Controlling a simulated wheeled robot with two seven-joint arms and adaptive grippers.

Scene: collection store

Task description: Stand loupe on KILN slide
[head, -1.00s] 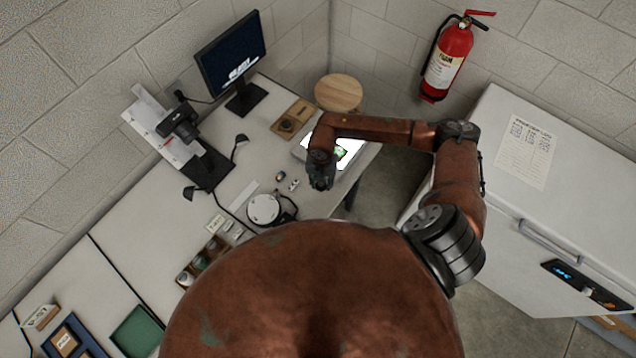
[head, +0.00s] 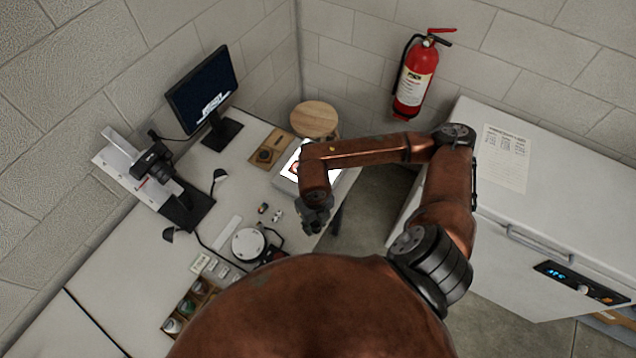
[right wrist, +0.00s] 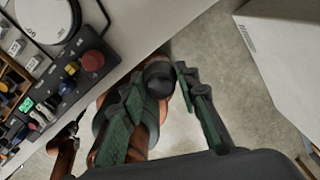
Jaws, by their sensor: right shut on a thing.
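My right gripper (head: 316,222) hangs by the front edge of the desk, beside the lit light box (head: 287,185). In the right wrist view its two fingers (right wrist: 165,100) are shut on a black round loupe (right wrist: 158,76), with the desk edge and the floor behind it. The loupe cannot be told apart from the dark gripper in the head view. A slide with a reddish mark (head: 295,167) shows on the bright panel; my forearm hides part of the panel. No KILN lettering can be read. My left gripper is in neither view.
A wooden tray (head: 262,160) lies behind the light box, near a round stool (head: 315,118). A monitor (head: 203,90), a copy stand (head: 185,208) and a round white device (head: 247,245) stand on the desk. A white cabinet (head: 470,205) is at right.

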